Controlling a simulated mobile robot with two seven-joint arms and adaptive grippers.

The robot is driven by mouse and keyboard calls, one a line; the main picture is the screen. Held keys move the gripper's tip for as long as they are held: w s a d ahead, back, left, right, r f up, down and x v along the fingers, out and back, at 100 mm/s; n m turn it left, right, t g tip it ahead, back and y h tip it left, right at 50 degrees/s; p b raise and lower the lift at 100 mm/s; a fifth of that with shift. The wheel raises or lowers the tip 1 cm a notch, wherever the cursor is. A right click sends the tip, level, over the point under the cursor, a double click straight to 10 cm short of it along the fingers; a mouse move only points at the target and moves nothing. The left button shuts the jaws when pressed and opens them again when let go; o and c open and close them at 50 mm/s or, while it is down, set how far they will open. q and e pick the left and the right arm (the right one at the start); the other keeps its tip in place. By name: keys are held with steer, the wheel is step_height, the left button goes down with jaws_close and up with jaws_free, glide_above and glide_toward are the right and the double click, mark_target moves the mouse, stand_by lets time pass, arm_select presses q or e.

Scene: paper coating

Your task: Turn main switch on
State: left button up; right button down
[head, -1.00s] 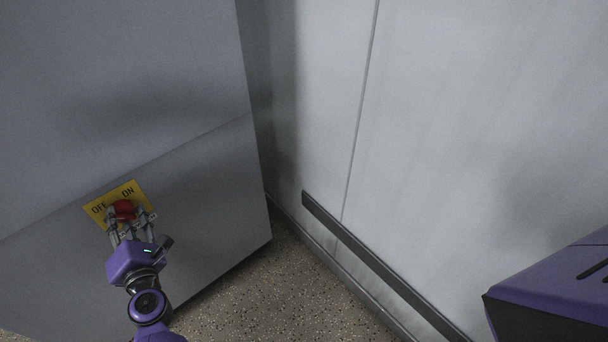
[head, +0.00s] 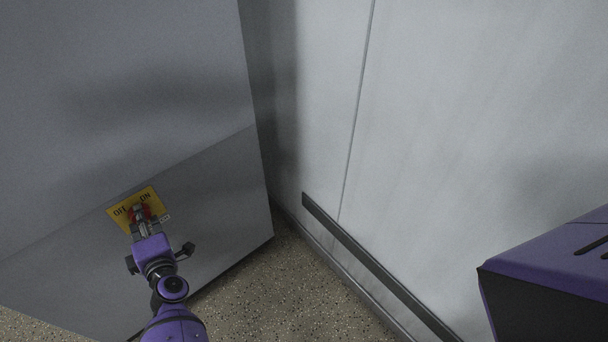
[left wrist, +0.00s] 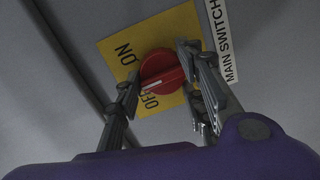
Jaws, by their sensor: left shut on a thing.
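The main switch is a red round knob (left wrist: 162,72) on a yellow plate (left wrist: 174,32) marked ON and OFF, with a white label (left wrist: 225,40) reading MAIN SWITCH beside it. A white mark on the knob lies on the side near the OFF word. My left gripper (left wrist: 160,80) is shut on the knob, one finger on each side in the left wrist view. In the head view, the plate (head: 121,222) sits low on the grey cabinet front, and my left gripper (head: 142,218) partly hides the knob. My right gripper is not in view.
The grey cabinet (head: 215,205) fills the left of the head view. A pale wall (head: 450,130) with a dark rail (head: 370,260) stands to the right. Speckled floor (head: 285,290) is clear between them.

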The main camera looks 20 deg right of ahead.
arm_select(q)
steer(key=m+p, duration=0.1)
steer(key=r+m, duration=0.1)
steer(key=shift+w+r+m+y+p, duration=0.15)
steer(key=shift+w+m+y+p, duration=0.1)
steer(key=shift+m+y+p, duration=0.1)
steer(key=m+p, duration=0.1)
steer(key=m, duration=0.2)
steer(key=shift+d, duration=0.1)
steer(key=shift+m+y+p, duration=0.25)
steer(key=shift+m+p, duration=0.15)
steer(key=shift+m, duration=0.15)
steer(key=shift+d+m, duration=0.1)
steer(key=shift+m, duration=0.6)
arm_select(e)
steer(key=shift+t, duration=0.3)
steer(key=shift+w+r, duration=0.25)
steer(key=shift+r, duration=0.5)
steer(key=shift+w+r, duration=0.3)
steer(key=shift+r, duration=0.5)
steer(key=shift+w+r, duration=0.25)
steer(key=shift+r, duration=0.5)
arm_select(q)
steer(key=shift+w, duration=0.1)
steer(key=o, duration=1)
steer(key=shift+o, duration=0.4)
steer(key=shift+f, duration=0.3)
